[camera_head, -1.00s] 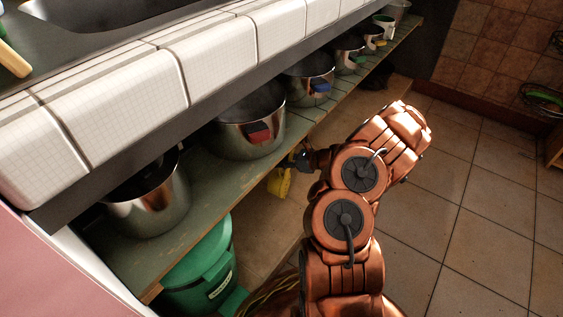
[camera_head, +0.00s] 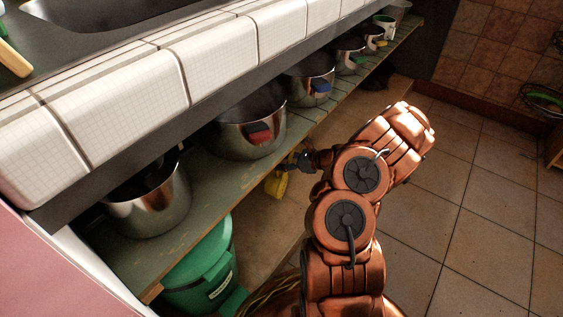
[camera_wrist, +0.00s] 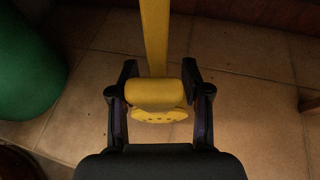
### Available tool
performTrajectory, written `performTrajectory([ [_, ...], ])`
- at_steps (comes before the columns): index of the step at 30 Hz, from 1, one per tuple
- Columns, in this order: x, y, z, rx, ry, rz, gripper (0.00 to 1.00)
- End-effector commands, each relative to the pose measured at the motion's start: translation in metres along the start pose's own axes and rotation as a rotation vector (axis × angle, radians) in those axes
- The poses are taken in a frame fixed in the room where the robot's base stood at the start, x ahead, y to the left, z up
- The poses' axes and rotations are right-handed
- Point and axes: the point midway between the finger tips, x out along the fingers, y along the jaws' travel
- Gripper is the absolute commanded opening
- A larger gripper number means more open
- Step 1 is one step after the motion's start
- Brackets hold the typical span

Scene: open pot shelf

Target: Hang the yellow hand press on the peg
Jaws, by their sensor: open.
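The yellow hand press (camera_head: 277,184) is just below the front edge of the green shelf, beside my gripper (camera_head: 299,161). In the wrist view, the press (camera_wrist: 155,94) has a long flat bar running up out of the picture, a thick rounded part and a perforated disc below it. My gripper (camera_wrist: 159,78) is open, with one finger on each side of the rounded part and narrow gaps showing. I cannot make out the peg or what holds the press up.
The shelf (camera_head: 200,195) carries a row of steel pots, including one with a red tag (camera_head: 246,125) close above my gripper. A white tiled counter (camera_head: 145,65) overhangs it. A green bin (camera_head: 205,270) stands below left. The tiled floor (camera_head: 470,220) at right is clear.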

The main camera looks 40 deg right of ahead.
Motion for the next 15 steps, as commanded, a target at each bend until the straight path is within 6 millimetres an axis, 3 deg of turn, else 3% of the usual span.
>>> performTrajectory([
  [15, -0.079, -0.002, -0.001, 0.001, 0.0, -0.007, 0.48],
])
